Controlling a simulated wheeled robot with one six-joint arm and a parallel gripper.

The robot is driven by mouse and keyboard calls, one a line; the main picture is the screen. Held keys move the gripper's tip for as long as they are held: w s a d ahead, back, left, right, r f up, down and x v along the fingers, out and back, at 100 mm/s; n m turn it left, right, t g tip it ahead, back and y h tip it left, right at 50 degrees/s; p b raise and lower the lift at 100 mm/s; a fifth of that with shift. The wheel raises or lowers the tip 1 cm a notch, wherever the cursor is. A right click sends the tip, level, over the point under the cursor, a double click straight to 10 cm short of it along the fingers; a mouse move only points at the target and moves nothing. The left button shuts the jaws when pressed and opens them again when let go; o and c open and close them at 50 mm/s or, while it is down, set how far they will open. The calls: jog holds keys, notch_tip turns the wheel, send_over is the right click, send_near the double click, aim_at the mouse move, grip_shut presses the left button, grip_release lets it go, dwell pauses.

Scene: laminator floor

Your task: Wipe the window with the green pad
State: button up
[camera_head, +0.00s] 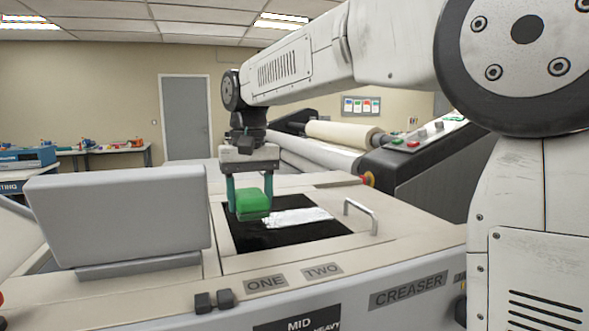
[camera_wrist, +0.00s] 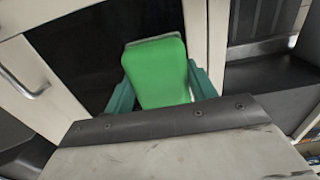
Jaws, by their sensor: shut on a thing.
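The green pad (camera_head: 252,201) is held between the two teal fingers of my gripper (camera_head: 252,196). In the wrist view the pad (camera_wrist: 158,72) fills the space between the fingers of my gripper (camera_wrist: 160,85). The dark window (camera_head: 243,238) is set in the top of the creaser machine, and the pad is over its left part. A whitish, shiny patch (camera_head: 297,217) lies on the window to the right of the pad. I cannot tell whether the pad touches the glass. In the wrist view the window (camera_wrist: 85,60) looks dark behind the pad.
A grey raised panel (camera_head: 118,218) stands left of the window. A metal handle (camera_head: 361,215) rises at its right edge, also in the wrist view (camera_wrist: 22,82). A laminator with rolls (camera_head: 340,135) stands behind.

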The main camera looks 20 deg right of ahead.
jog(key=shift+r, duration=2.05)
